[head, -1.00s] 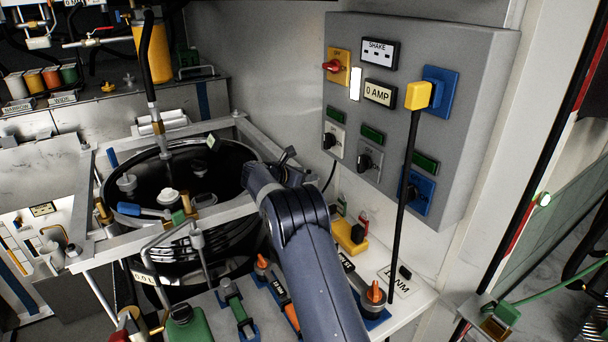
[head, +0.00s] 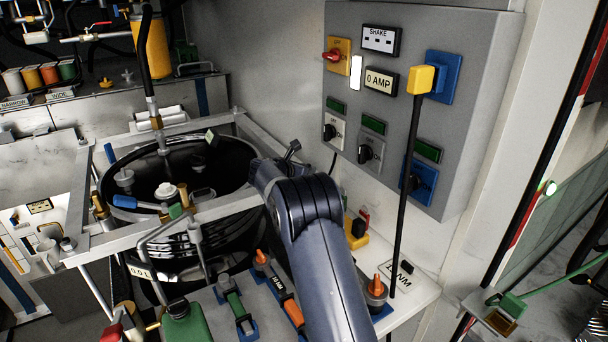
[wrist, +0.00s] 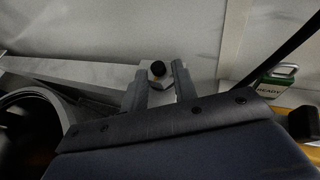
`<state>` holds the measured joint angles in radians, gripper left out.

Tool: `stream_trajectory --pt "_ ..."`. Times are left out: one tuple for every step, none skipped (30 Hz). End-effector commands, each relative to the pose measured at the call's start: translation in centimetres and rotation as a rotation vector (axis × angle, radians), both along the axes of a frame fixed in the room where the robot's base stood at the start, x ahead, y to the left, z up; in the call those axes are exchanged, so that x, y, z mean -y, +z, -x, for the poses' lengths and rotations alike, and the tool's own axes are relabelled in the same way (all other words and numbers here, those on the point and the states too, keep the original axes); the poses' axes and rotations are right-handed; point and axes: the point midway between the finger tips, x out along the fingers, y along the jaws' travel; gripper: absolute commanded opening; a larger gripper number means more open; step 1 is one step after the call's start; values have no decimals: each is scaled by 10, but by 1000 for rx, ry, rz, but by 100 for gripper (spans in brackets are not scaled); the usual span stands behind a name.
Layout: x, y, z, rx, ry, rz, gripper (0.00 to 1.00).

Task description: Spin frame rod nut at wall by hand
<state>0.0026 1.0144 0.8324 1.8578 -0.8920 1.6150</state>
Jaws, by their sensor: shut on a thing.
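In the wrist view, my gripper (wrist: 159,75) has its two grey fingers on either side of a pale frame rod nut (wrist: 155,80). It is shut on the nut. The dark round rod end (wrist: 157,69) shows between the fingertips, close to the pale wall (wrist: 110,30). A grey frame bar (wrist: 75,69) runs in from the left towards the nut. In the head view, the grey metal frame (head: 85,200) surrounds a black tank (head: 215,155). My arm reaches to the frame's wall-side corner, and hides the nut and fingertips there.
A grey control panel (head: 450,60) hangs on the wall to the right, with a black cable (head: 404,190) hanging from its yellow plug (head: 421,80). Tools lie on the bench below, near a green can (head: 186,325).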

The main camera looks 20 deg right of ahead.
Motion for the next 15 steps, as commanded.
stream_trajectory --pt "2 -4 2 3 33 1 4" --pt "2 -4 2 3 55 0 4" --pt "2 -4 3 2 85 0 4" --pt "3 -3 3 2 106 0 4" --pt "3 -3 4 1 127 0 4" --pt "4 -2 4 2 155 0 4" --pt "4 -3 4 2 176 0 4" --pt "4 -2 4 2 196 0 4" --pt "4 -2 5 1 222 0 4" --pt "5 -2 5 0 240 0 4" --pt "5 -2 5 1 257 -1 4" --pt "6 -1 6 1 279 -1 4" --pt "5 -1 6 1 294 -1 4" --pt "6 -1 6 1 309 -1 4" --pt "6 -1 6 1 326 -1 4"
